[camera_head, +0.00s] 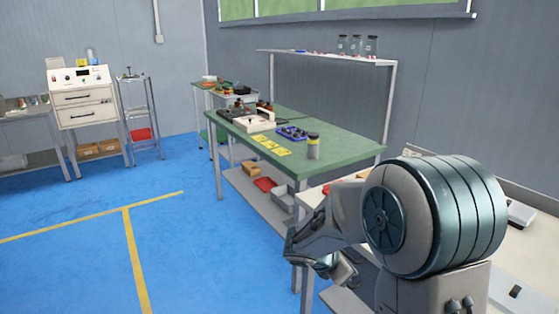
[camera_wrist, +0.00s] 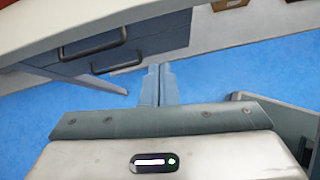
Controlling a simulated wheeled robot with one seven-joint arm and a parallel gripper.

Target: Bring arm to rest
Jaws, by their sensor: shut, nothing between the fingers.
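My arm (camera_head: 430,215) shows at the lower right of the head view, bent, with its forearm reaching left and down beside the green workbench. My gripper's two fingers (camera_wrist: 160,72) show at the middle of the wrist view, pressed together with nothing between them. Blue floor lies behind them. The gripper's fingertips cannot be made out clearly in the head view.
A green-topped workbench (camera_head: 350,152) stands right of centre, holding a winder, a blue tray and a jar. Dark drawers with handles (camera_wrist: 95,45) under a pale bench edge lie close, upper left in the wrist view. Open blue floor (camera_head: 80,270) lies left, with yellow lines.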

